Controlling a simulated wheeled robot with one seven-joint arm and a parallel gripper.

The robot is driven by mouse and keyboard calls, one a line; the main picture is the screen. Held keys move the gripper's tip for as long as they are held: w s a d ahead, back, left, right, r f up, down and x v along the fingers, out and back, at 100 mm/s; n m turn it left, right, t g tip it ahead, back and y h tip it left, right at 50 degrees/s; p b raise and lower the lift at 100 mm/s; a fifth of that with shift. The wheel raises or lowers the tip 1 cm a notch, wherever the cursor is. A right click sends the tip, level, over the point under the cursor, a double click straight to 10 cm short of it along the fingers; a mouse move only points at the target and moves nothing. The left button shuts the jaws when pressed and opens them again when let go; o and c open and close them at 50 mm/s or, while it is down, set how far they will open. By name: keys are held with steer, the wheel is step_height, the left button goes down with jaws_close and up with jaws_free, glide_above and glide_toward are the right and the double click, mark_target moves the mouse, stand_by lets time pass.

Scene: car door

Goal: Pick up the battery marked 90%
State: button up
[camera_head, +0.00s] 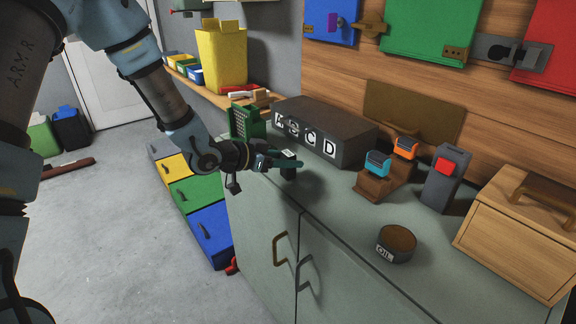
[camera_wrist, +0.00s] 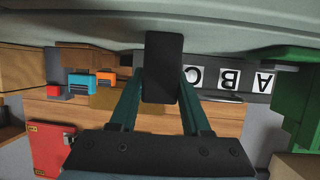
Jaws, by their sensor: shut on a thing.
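My gripper (camera_head: 291,162) is shut on a small dark block, the battery (camera_head: 288,172), over the left part of the grey-green counter (camera_head: 330,210). In the wrist view, the battery (camera_wrist: 163,62) stands between the two green fingers of my gripper (camera_wrist: 163,80). The face seen there is plain black. A small pale patch shows on its top in the head view, but I cannot read a 90% mark. I cannot tell whether its base touches the counter.
A dark box lettered with C and D (camera_head: 330,135) stands close behind my gripper. A green slotted rack (camera_head: 246,122) is at left. Blue and orange items (camera_head: 378,163) on a wooden stand, a red-buttoned grey box (camera_head: 441,180) and an OIL tin (camera_head: 397,243) are right.

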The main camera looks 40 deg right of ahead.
jaws_close()
